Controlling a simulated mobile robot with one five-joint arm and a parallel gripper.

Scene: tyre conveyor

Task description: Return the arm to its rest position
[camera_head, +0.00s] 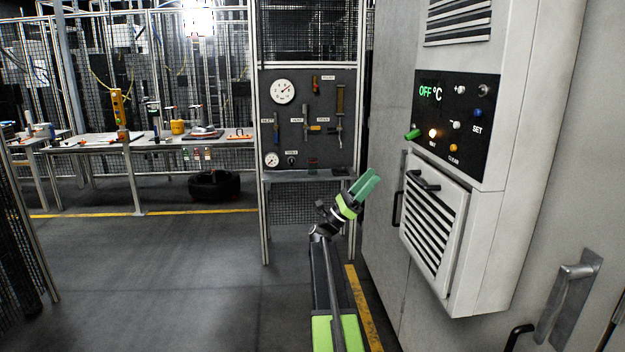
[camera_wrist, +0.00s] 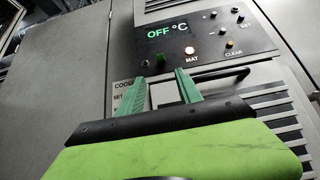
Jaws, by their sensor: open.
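My gripper (camera_head: 366,185) is raised in front of the grey cabinet, to the left of its control panel in the head view. Its two green fingers point up and to the right. In the wrist view my gripper (camera_wrist: 158,92) has its fingers apart with nothing between them. The control panel (camera_head: 458,118) reads "OFF °C" in green and has several buttons, one lit. The panel also shows in the wrist view (camera_wrist: 212,40), beyond the fingertips. I cannot tell whether the fingers touch the cabinet.
The grey cabinet (camera_head: 384,130) with a vented box (camera_head: 432,232) and a door handle (camera_head: 570,295) stands close on the right. A gauge board (camera_head: 310,120) is ahead. A tyre (camera_head: 214,186) lies near a workbench (camera_head: 150,143) at the back left. The floor at left is clear.

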